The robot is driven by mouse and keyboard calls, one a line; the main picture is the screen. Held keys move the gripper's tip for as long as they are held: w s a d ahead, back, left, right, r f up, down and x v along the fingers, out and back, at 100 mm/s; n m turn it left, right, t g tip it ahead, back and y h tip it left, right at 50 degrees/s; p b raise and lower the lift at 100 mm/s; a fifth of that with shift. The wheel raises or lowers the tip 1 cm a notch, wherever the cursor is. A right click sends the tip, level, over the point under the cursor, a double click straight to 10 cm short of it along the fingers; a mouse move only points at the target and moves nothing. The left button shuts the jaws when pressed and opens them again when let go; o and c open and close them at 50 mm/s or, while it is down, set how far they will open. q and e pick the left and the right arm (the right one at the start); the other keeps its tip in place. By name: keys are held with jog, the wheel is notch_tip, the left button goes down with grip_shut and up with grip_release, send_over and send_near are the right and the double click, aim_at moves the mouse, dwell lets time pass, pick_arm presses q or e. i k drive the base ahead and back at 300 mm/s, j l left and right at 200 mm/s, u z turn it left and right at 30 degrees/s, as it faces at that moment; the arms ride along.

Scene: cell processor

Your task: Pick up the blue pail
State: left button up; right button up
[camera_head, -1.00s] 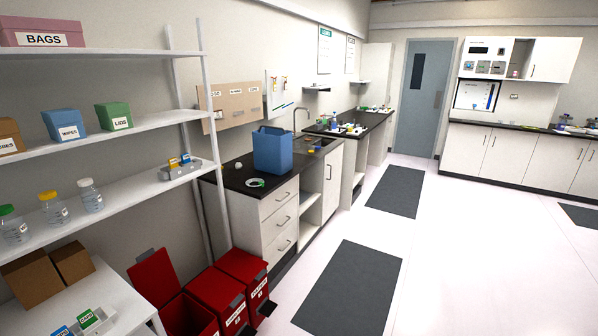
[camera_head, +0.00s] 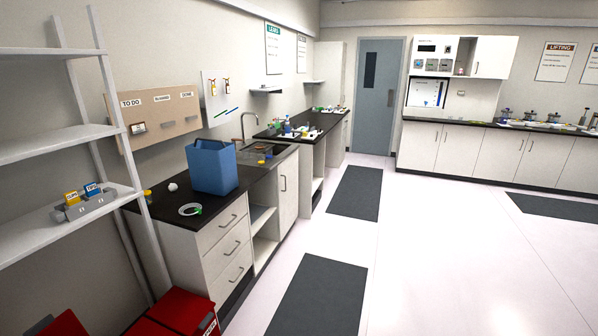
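The blue pail (camera_head: 212,168) stands upright on the black counter (camera_head: 190,224) at the left, in front of the sink. It is a tall, open-topped, box-like container. Nothing is holding it. Neither of my grippers shows in the head view, so I cannot see whether they are open or shut.
A coiled white-green item (camera_head: 190,209) and a small white lump (camera_head: 172,187) lie near the pail. A white shelf rack (camera_head: 70,143) stands at the near left, with red bins (camera_head: 182,312) below. The floor right of the counter is clear, with dark mats (camera_head: 318,296).

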aim_at(212, 163)
jog(key=i+z, duration=0.15)
jog(key=i, duration=1.45)
jog(key=i+l+u, duration=0.1)
jog(key=i+u, duration=0.35)
jog(key=i, duration=0.2)
jog(key=i+u, duration=0.2)
jog(key=u, duration=0.25)
jog(key=i+u, duration=0.2)
jog(key=u, duration=0.2)
jog(key=i+u, duration=0.2)
jog(key=u, duration=0.25)
jog(key=i+l+u, duration=0.15)
jog(key=u, duration=0.3)
jog(key=i+l+u, duration=0.25)
jog(key=u, duration=0.15)
